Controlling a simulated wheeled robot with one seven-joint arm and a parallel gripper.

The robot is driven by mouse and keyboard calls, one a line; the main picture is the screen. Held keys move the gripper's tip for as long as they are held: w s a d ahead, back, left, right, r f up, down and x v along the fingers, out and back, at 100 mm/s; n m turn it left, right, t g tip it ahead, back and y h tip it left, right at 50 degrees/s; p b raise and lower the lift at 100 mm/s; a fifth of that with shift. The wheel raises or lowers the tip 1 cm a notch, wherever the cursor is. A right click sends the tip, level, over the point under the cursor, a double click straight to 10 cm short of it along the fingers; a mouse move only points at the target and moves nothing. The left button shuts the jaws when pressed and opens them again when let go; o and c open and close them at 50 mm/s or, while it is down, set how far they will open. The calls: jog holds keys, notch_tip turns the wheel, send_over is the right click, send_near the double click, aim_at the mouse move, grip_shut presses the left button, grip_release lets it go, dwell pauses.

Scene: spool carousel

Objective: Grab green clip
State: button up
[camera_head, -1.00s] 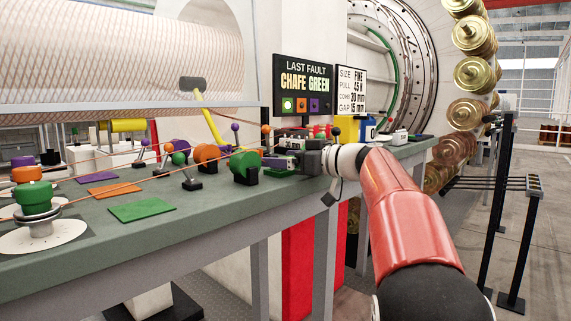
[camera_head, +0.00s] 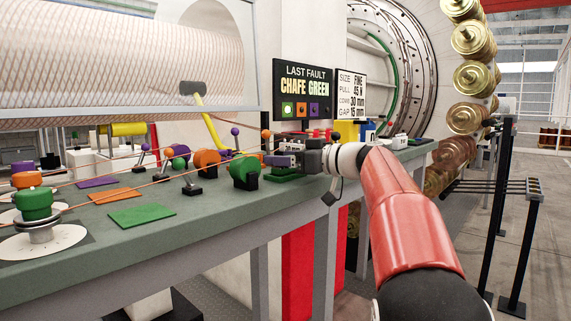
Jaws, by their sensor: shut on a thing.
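My gripper (camera_head: 274,159) is over the far part of the green bench, seen from the side and small. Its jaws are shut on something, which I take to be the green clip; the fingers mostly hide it. A green piece (camera_head: 287,175) shows just below the jaws; I cannot tell whether it is part of the clip or a flat pad on the bench. A sign (camera_head: 303,89) behind reads "LAST FAULT CHAFE GREEN".
A green roller (camera_head: 244,167) and an orange roller (camera_head: 206,161) stand left of the gripper, with thin strands running past them. Small ball-topped levers stand nearby. A green spool (camera_head: 35,204) and a flat green square (camera_head: 142,215) are on the near bench (camera_head: 190,224).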

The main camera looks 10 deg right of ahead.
notch_tip(320, 180, up, 17)
jog(key=p, duration=0.5)
jog(key=shift+f, duration=0.15)
